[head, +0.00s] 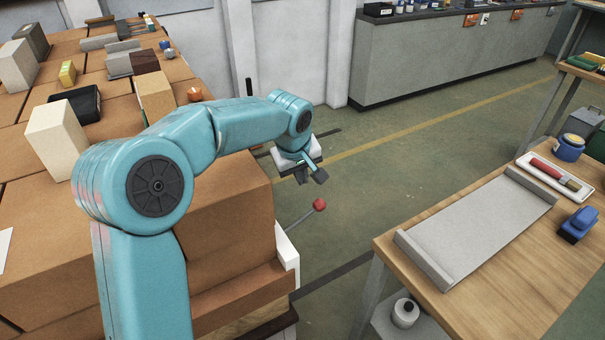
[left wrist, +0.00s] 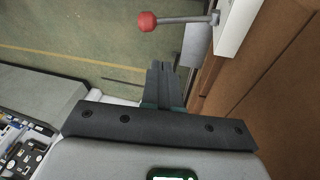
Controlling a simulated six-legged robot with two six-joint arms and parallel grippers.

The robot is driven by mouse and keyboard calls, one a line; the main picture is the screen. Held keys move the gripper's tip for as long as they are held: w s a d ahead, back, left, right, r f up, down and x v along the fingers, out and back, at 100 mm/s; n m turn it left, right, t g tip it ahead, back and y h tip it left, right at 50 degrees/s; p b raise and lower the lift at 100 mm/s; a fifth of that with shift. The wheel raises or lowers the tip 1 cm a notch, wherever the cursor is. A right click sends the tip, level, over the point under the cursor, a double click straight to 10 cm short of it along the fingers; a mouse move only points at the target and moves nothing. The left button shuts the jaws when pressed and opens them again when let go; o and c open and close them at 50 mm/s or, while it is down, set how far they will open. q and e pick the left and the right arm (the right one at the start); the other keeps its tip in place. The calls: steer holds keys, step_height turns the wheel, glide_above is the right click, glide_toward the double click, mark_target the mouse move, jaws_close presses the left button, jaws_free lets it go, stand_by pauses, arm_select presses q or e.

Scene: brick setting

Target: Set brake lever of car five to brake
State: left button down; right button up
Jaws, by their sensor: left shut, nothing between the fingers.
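A brake lever with a red ball knob (head: 319,204) and a thin grey rod sticks out from the side of a car stacked with brown bricks (head: 225,235). In the left wrist view the red knob (left wrist: 147,21) is at the top, its rod running right to a white bracket (left wrist: 238,25). My left gripper (head: 312,177) is above the knob in the head view, apart from it. In the left wrist view its fingers (left wrist: 160,75) are together and empty, below the rod. My right gripper is in neither view. No car number is readable.
A wooden workbench (head: 515,285) with a grey tray (head: 480,228), a blue jar (head: 569,148) and a blue tool stands at the right. A grey counter (head: 450,60) runs along the back. Green floor (head: 390,165) lies clear between car and bench.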

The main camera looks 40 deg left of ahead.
arm_select(q)
glide_above(312, 210)
steer(key=s+a, duration=0.2)
step_height(312, 210, down, 6)
steer(key=w+f, duration=0.1)
steer(key=d+f, duration=0.1)
steer(key=shift+w+d+f, duration=0.25)
steer(key=shift+w+f, duration=0.05)
steer(key=shift+w, duration=0.1)
steer(key=shift+w+d+f, duration=0.2)
steer(key=shift+f, duration=0.15)
